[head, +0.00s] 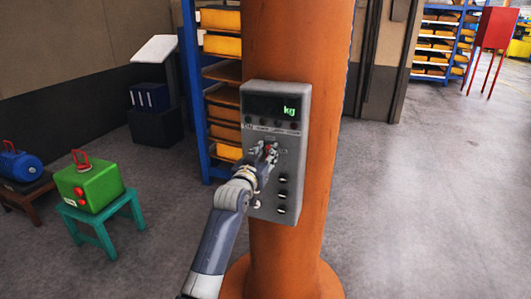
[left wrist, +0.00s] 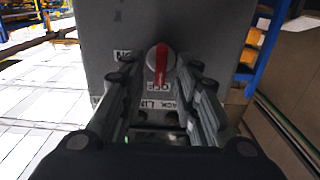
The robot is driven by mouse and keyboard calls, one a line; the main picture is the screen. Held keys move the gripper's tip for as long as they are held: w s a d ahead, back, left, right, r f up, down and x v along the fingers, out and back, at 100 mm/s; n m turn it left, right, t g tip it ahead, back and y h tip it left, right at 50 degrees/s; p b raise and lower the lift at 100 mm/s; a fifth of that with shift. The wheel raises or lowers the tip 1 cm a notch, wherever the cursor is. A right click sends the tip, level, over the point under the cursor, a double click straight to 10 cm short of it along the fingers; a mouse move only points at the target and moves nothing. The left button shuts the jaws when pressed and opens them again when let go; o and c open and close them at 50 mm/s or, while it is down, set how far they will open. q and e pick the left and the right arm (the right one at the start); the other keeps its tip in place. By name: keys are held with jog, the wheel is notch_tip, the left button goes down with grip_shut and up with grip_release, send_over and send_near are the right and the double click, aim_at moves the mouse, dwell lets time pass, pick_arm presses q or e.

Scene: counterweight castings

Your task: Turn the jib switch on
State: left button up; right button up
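The jib switch is a round knob (left wrist: 161,62) with a red stripe, on a grey control box (head: 285,160) fixed to an orange column (head: 297,45). In the left wrist view the stripe stands nearly upright, its lower end toward the OFF label; the ON label is to the left. My left gripper (head: 266,152) is at the box front. In the left wrist view my left gripper (left wrist: 158,75) is open, one finger on each side of the knob, with gaps visible. Contact with the panel cannot be told. My right gripper is not in view.
The box has a display (head: 275,109) reading "kg" and several lower knobs (head: 282,195). Blue shelving (head: 191,80) stands behind the column.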

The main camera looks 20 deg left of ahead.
pick_arm(q)
jog(key=shift+c, duration=0.5)
grip_shut()
jog(key=shift+m, duration=1.2)
jog(key=m+p, duration=0.1)
jog(key=m, duration=0.3)
jog(key=shift+d, duration=0.2)
jog(key=m, duration=0.3)
jog(key=m+p, duration=0.1)
jog(key=m, duration=0.3)
jog(key=f+m+p, duration=0.1)
jog(key=m, duration=0.3)
jog(key=shift+d, duration=0.3)
jog(key=shift+m, duration=0.4)
